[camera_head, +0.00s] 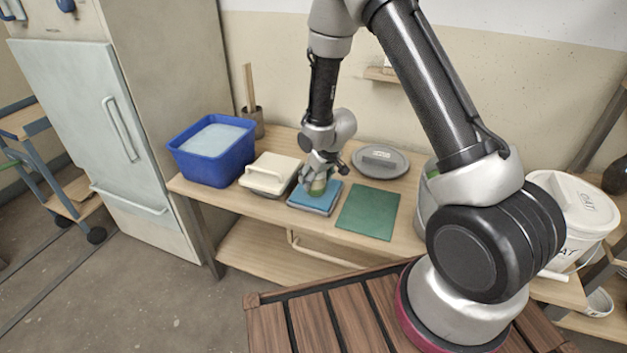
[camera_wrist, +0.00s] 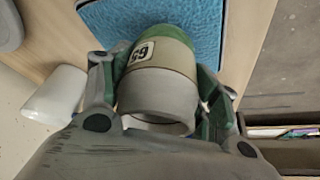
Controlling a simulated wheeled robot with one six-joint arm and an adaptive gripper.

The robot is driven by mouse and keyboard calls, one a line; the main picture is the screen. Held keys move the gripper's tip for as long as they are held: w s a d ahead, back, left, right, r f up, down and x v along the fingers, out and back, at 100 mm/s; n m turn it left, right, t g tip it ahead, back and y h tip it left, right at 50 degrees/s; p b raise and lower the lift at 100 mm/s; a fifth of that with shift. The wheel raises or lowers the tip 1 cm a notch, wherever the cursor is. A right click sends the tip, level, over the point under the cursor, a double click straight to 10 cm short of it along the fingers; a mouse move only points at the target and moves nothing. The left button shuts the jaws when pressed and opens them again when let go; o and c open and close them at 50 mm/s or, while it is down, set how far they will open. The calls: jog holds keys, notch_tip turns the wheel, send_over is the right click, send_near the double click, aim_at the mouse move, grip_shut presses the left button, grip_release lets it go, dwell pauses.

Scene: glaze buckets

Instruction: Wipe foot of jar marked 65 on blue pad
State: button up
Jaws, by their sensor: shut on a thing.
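The jar marked 65 (camera_wrist: 160,78) is held in my gripper (camera_wrist: 165,105), with a finger on each side of it. The jar has a green end, a cream band with the label, and a grey open end facing the wrist camera. Its green end is over the blue pad (camera_wrist: 188,22); I cannot tell whether it touches. In the head view my gripper (camera_head: 321,172) points down at the blue pad (camera_head: 313,207), and only a small green part of the jar (camera_head: 318,187) shows between the fingers. The jar's foot is hidden.
A blue tub (camera_head: 211,165) and a cream lidded box (camera_head: 266,181) stand left of the pad. A green mat (camera_head: 368,212) lies to its right, and a grey lid (camera_head: 380,159) behind. A white bucket (camera_head: 573,225) stands far right. A white object (camera_wrist: 55,95) is near my gripper.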

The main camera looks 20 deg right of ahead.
jog(key=shift+w+d, duration=0.7)
jog(key=shift+w, duration=0.25)
jog(key=shift+w+d, duration=0.65)
jog(key=shift+w, duration=0.25)
jog(key=shift+s+a+f, duration=0.1)
jog(key=shift+s+a, duration=0.6)
jog(key=shift+s, duration=0.25)
jog(key=shift+s+a, duration=0.65)
jog(key=shift+s, duration=0.35)
jog(key=shift+s+a+f, duration=0.1)
jog(key=shift+s+a, duration=0.6)
jog(key=shift+s, duration=0.25)
jog(key=shift+r, duration=0.15)
notch_tip(320, 180, up, 7)
jog(key=shift+w, duration=0.1)
jog(key=shift+w+d+f, duration=0.35)
jog(key=shift+w+f, duration=0.1)
jog(key=shift+f, duration=0.55)
jog(key=shift+w+d+f, duration=0.3)
jog(key=shift+w+f, duration=0.2)
jog(key=shift+f, duration=0.45)
jog(key=shift+w+d+f, duration=0.35)
jog(key=shift+w+f, duration=0.1)
jog(key=shift+f, duration=0.55)
